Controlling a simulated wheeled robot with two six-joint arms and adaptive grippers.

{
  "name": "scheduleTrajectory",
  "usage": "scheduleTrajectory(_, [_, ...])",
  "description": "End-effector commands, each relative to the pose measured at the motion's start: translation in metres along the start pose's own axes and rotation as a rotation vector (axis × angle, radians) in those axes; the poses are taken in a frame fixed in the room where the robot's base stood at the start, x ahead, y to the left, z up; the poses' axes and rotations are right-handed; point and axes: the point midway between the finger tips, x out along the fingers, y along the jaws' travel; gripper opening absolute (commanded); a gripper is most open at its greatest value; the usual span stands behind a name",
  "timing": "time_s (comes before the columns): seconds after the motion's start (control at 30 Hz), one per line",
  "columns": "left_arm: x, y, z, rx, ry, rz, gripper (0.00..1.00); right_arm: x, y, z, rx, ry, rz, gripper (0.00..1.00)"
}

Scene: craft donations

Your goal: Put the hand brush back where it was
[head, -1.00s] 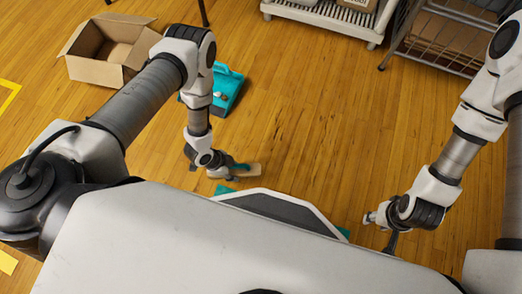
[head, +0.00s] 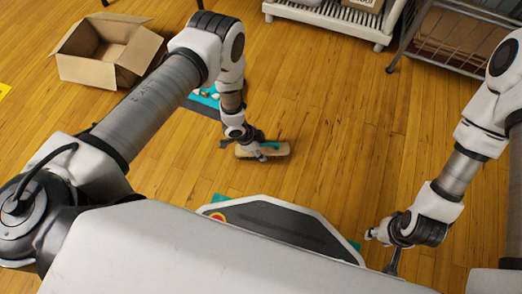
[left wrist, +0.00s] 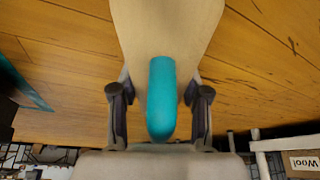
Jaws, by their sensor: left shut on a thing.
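The hand brush (head: 283,150) has a pale wooden body and a teal part. My left gripper (head: 262,151) is shut on it, above the wooden floor; the gap below is hard to judge. In the left wrist view the wooden body (left wrist: 165,28) runs up between the fingers, with the teal part (left wrist: 161,100) between the fingertips (left wrist: 160,98). The brush's underside is hidden. A teal dustpan-like thing (head: 207,97) with small pale bits lies behind my left forearm, partly hidden. My right gripper (head: 392,262) hangs low at the right, apart from the brush; its fingers are unclear.
An open cardboard box (head: 88,70) stands at the back left. A white slatted rack (head: 325,18) and a grey wire rack (head: 450,38) stand at the back. Yellow tape (head: 5,90) marks the floor at the left edge. The middle floor is clear.

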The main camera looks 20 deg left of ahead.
Motion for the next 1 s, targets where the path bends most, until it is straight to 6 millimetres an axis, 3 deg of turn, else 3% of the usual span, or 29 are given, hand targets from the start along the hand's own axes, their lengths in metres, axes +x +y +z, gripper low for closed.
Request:
scheduleTrajectory(0.17, [0.004,0.0,0.002,0.0,0.0,0.0,0.0,0.004,0.0,0.0,0.001,0.0,0.0,0.4])
scheduleTrajectory(0.2, [0.003,0.0,0.001,0.0,0.0,0.0,0.57,0.003,0.0,0.0,0.001,0.0,0.0,0.4])
scheduleTrajectory(0.23, [0.003,0.0,0.001,0.0,0.0,0.0,0.67,0.002,0.0,0.0,0.001,0.0,0.0,0.4])
scheduleTrajectory(0.27, [0.003,0.0,0.001,0.0,0.0,0.0,0.71,0.002,0.0,0.0,0.001,0.0,0.0,0.4])
scheduleTrajectory(0.53, [0.002,0.0,0.001,0.0,0.0,0.0,0.71,0.002,0.0,0.0,0.0,0.0,0.0,0.4])
scheduleTrajectory(0.67, [-0.009,0.0,-0.001,-0.001,0.0,0.0,0.71,-0.007,0.0,0.0,0.0,-0.001,0.0,0.4])
scheduleTrajectory(1.0, [-0.094,-0.001,-0.003,-0.002,0.001,-0.001,0.71,-0.052,-0.001,0.002,-0.006,-0.005,-0.001,0.4])
